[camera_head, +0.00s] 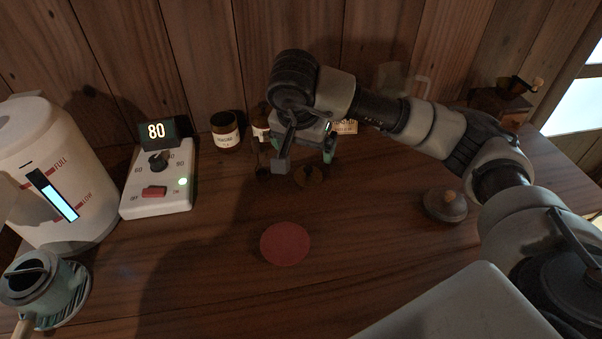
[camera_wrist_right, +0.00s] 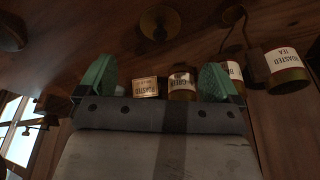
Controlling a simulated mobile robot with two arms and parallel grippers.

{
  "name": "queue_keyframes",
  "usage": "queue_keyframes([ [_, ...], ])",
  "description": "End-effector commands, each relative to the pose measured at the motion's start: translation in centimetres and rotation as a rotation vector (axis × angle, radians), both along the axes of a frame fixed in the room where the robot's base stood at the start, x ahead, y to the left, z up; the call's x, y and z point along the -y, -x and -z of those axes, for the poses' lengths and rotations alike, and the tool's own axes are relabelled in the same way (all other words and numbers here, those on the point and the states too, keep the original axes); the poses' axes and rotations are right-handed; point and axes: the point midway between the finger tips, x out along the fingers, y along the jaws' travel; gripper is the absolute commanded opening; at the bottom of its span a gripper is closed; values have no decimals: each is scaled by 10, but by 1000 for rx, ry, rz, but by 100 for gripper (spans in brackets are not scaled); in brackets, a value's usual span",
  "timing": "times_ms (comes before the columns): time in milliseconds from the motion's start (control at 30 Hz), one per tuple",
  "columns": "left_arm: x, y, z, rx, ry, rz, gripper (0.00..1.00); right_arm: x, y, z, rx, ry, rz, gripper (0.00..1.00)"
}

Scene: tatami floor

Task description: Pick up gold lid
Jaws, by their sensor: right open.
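The gold lid (camera_head: 309,175) lies on the wooden table, small, round and brownish-gold, just in front of my right gripper in the head view. In the right wrist view the lid (camera_wrist_right: 160,23) shows at the top middle, with a small knob at its centre. My right gripper (camera_head: 303,149) is open, with green fingers. In the right wrist view the open jaws (camera_wrist_right: 156,80) have nothing held between them, and the lid is apart from both fingers. The arm hides part of the area behind the lid. My left gripper is not in view.
Labelled jars (camera_head: 225,131) stand along the back wall, close to my right gripper; one more (camera_wrist_right: 286,66) shows in the wrist view. A red round mat (camera_head: 285,243) lies in front. A control box (camera_head: 158,183) and white kettle (camera_head: 52,170) stand left. A dark lidded pot (camera_head: 445,207) sits right.

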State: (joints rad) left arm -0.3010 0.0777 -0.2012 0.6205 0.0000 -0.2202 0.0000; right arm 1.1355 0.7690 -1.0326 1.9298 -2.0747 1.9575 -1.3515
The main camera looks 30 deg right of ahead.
Motion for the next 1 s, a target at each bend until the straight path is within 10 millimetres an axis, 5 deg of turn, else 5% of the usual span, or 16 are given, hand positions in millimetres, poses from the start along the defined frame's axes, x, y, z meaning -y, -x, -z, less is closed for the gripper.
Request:
queue_keyframes([
  [667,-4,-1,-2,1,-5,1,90,18,-17,83,-5,-5,-2,95],
  [1000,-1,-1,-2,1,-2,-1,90,20,-18,89,-2,-5,-4,92],
])
